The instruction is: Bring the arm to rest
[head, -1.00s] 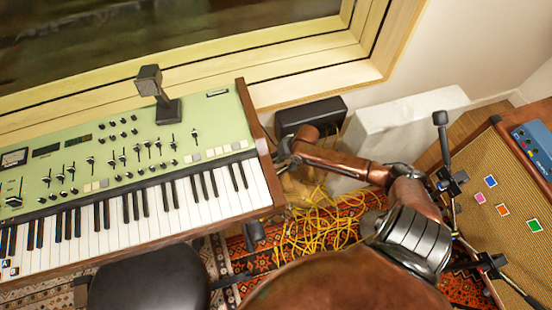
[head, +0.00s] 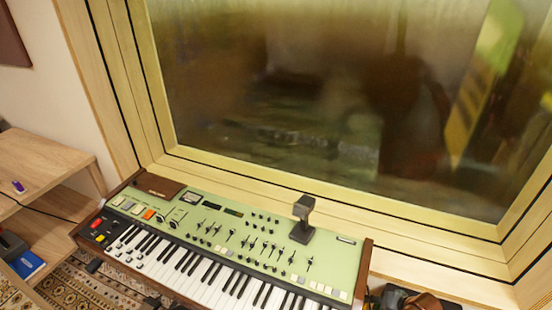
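A copper-and-dark part of my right arm, with the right gripper (head: 385,298), shows only at the bottom edge, just right of the keyboard's right end. It is small and cut off by the frame, so its fingers cannot be made out. Nothing can be seen held there. My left gripper is not in view.
A green keyboard (head: 232,238) with wooden ends runs across the bottom under a large window (head: 310,90). A small dark upright device (head: 303,220) stands on its top right. A wooden shelf (head: 40,160) stands at the left, with a purple item (head: 18,186) and a blue item (head: 28,264).

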